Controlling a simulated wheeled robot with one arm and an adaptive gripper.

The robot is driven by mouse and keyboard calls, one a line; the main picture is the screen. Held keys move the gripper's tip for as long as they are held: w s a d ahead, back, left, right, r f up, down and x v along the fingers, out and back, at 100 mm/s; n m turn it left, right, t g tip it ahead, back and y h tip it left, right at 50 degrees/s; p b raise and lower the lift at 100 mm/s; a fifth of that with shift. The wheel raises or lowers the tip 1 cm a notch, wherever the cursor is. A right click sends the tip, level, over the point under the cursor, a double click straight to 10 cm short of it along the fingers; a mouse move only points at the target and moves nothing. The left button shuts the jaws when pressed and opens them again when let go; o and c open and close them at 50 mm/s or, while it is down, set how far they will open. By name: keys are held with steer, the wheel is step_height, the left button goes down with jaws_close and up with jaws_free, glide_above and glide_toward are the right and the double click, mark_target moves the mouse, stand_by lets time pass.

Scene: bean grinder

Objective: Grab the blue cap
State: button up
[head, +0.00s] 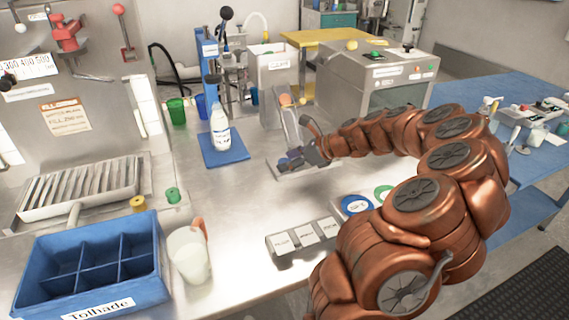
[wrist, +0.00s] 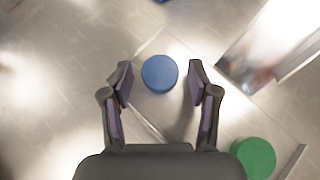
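The blue cap (wrist: 160,74) is a small round disc in the wrist view, on a metallic surface. My gripper (wrist: 160,82) is open, with one finger to the left and one to the right of the cap. A gap shows between the cap and each fingertip. The height of the fingers above the cap is hard to tell. In the head view, my gripper (head: 292,160) is low over a small plate on the steel table, and the cap cannot be made out clearly from the dark fingers.
A green round cap (wrist: 254,157) lies lower right in the wrist view. A slanted metal part (wrist: 268,45) stands at upper right. In the head view, a white bottle (head: 220,128) stands on a blue mat (head: 226,155); a jug (head: 190,257) and blue crate (head: 40,255) are front left.

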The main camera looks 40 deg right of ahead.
steer(key=c, duration=0.5)
steer(key=shift+r, duration=0.15)
